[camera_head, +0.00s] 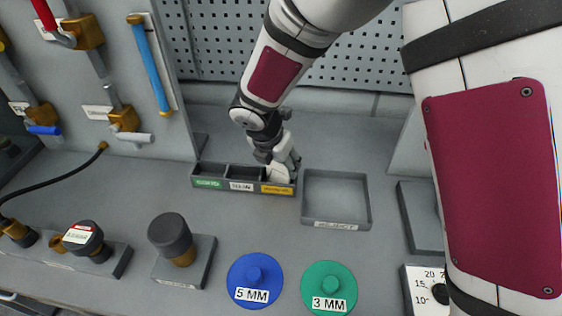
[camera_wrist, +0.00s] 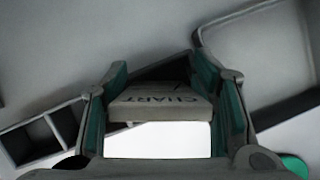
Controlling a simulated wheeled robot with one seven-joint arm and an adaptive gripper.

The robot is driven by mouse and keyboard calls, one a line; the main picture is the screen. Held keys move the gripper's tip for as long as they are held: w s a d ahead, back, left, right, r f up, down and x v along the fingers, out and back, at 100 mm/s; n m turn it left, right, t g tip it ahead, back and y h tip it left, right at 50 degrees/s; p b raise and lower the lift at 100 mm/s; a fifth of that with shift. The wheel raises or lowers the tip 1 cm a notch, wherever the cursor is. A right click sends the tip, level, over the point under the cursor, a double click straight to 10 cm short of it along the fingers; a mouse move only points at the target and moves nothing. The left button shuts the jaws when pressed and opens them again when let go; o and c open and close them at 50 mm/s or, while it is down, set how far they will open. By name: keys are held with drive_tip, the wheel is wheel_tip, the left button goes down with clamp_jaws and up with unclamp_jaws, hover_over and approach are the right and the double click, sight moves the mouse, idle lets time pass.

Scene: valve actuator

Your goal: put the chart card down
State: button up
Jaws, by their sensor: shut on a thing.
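My gripper (camera_head: 284,162) is at the three-compartment rack (camera_head: 240,187), over its right-hand compartment, the one with the yellow label. It is shut on the chart card (camera_wrist: 160,103), a pale block whose face reads CHART in the wrist view. Both fingers of my gripper (camera_wrist: 165,105) press on the card's sides. In the head view the card (camera_head: 278,173) shows white below the fingers, at the right compartment. Its lower end is hidden, so I cannot tell if it touches the compartment floor.
The rack's left and middle compartments look empty. An empty grey tray (camera_head: 336,222) stands just right of the rack. A blue disc (camera_head: 255,272) and a green disc (camera_head: 328,280) lie in front. A dark knob (camera_head: 171,233) stands at front left, and a pegboard (camera_head: 225,45) is behind.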

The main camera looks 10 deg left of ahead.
drive_tip(key=shift+f, duration=0.1)
drive_tip(key=o, duration=1.3)
drive_tip(key=shift+c, duration=0.2)
drive_tip(key=v, duration=1.2)
